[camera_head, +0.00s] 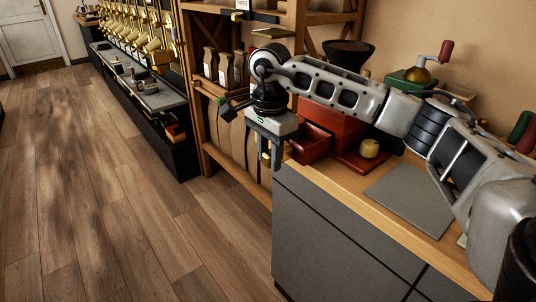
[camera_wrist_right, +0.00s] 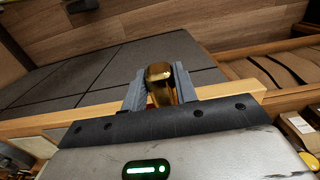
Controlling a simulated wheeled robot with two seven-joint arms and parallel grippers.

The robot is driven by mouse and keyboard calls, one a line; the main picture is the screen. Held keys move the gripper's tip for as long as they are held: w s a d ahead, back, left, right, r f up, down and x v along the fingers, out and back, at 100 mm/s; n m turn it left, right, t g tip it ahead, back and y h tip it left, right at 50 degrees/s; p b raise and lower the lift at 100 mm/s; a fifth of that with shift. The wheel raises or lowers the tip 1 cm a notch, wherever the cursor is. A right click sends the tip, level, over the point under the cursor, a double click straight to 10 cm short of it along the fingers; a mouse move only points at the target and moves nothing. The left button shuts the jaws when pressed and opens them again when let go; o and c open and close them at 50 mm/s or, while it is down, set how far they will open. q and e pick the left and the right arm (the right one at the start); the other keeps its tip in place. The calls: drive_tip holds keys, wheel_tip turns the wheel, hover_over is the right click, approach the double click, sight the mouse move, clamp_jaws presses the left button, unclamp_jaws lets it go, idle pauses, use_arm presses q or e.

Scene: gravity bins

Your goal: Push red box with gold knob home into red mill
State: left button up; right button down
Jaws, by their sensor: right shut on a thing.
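The red mill (camera_head: 345,126) stands on the wooden counter, partly hidden behind my right arm. The red box (camera_head: 311,143) sticks out of its left side like an open drawer, with its inside showing. My right gripper (camera_head: 271,158) is at the outer end of the box, over the counter's left edge, fingers pointing down. It is shut on the gold knob (camera_wrist_right: 160,82), which shows between the two fingers in the right wrist view. The box itself is mostly hidden in that view. My left gripper is in neither view.
A small tan round piece (camera_head: 369,148) sits in front of the mill. A grey mat (camera_head: 410,197) lies on the counter to the right. A green mill (camera_head: 413,77) stands behind my arm. Wooden shelves (camera_head: 196,100) with bags stand left of the counter; the floor (camera_head: 110,190) there is clear.

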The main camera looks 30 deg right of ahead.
sight(298, 140)
drive_tip(key=shift+a, duration=0.1)
idle(1.1)
drive_tip(key=shift+d, duration=0.3)
idle(0.9)
drive_tip(key=shift+a+p, duration=0.3)
drive_tip(key=shift+p, duration=0.15)
idle(1.0)
drive_tip(key=shift+w+d, duration=0.2)
drive_tip(key=shift+d, duration=1.9)
drive_tip(key=shift+w+d, duration=0.15)
drive_tip(key=shift+d, duration=1.95)
